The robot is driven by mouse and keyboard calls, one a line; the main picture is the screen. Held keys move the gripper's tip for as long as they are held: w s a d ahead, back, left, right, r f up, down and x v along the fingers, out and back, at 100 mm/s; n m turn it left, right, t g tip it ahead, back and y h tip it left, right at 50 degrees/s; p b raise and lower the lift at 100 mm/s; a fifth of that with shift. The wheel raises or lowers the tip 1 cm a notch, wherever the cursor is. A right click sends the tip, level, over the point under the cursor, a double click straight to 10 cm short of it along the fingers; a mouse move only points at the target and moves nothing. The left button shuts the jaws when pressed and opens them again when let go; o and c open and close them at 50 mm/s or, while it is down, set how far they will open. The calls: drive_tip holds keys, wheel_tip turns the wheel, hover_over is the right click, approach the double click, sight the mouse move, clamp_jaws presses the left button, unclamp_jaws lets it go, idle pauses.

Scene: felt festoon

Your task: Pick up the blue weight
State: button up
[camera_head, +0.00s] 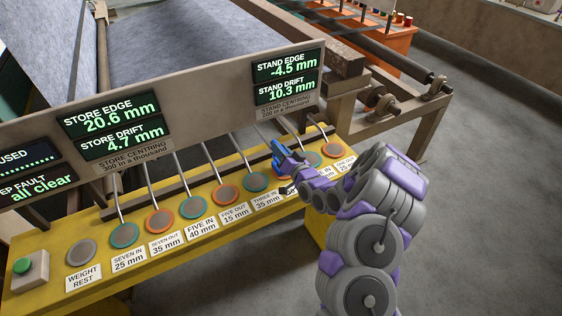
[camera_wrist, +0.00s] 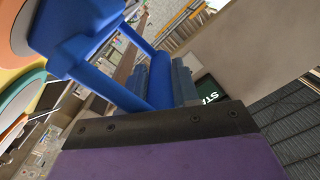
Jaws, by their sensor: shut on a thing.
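The blue weight (camera_head: 277,149) is at my gripper's tip in the head view, above the right part of the yellow shelf. In the wrist view the blue weight (camera_wrist: 85,45) is large and close, with a block-like body and a bar-shaped handle. My gripper (camera_head: 283,153) is shut on it; in the wrist view the gripper (camera_wrist: 165,85) closes around the handle bar. The purple and grey arm reaches in from the lower right. I cannot tell whether the weight touches the pad under it.
A yellow shelf (camera_head: 185,248) carries a row of round orange and teal pads with labels and levers. The grey weight rest pad (camera_head: 81,252) is at the left, beside a green button (camera_head: 22,265). A display panel (camera_head: 205,95) stands behind. Grey floor lies open at right.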

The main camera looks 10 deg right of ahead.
clamp_jaws()
idle(0.3)
drive_tip(key=shift+r, duration=0.1)
